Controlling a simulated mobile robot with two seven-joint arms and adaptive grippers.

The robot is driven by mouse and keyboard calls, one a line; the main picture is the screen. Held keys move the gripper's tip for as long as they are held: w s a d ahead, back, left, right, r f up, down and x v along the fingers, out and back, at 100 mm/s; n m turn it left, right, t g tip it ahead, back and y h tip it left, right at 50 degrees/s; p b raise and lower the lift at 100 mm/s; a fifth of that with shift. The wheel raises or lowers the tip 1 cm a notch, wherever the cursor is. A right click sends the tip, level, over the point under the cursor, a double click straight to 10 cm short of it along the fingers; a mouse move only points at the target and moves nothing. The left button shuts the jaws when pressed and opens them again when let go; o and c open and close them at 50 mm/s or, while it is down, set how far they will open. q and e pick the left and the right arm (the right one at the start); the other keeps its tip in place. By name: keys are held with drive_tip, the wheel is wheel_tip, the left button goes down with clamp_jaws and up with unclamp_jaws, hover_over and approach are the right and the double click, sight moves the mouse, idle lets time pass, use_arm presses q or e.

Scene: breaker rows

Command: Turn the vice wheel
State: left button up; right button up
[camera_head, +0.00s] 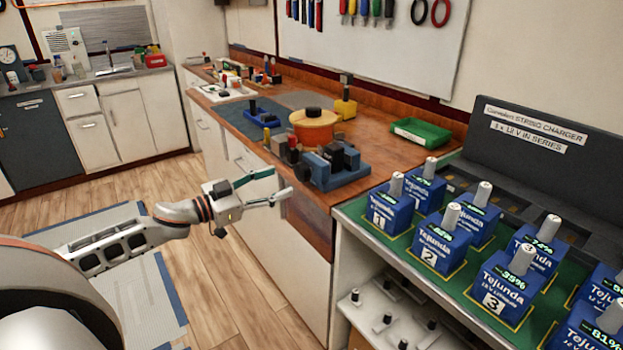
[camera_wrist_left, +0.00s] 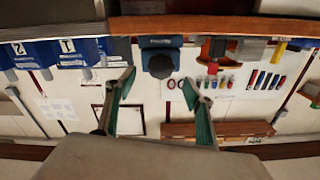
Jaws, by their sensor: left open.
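The blue vice (camera_head: 345,176) stands on the wooden bench near its front edge. In the left wrist view, which looks upside down, the vice (camera_wrist_left: 160,42) shows with a dark round wheel (camera_wrist_left: 160,66) facing me. My left gripper (camera_head: 282,184) is open and empty in front of the bench edge, apart from the vice. In the left wrist view its two green-padded fingers (camera_wrist_left: 158,80) are spread, with the wheel between and beyond their tips. I cannot make out the wheel clearly in the head view. My right gripper is not in view.
An orange round pot-like object (camera_head: 313,128) and a green tray (camera_head: 421,132) are on the bench. Several blue batteries (camera_head: 439,243) stand on the green charger top at right. The floor (camera_head: 215,285) before the bench is clear.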

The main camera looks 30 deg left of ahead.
sight(298, 174)
use_arm(q)
drive_tip(key=shift+b+x, duration=0.55)
drive_tip(key=shift+x, duration=3.35)
drive_tip(key=shift+a, duration=0.1)
drive_tip(key=c, duration=1.1)
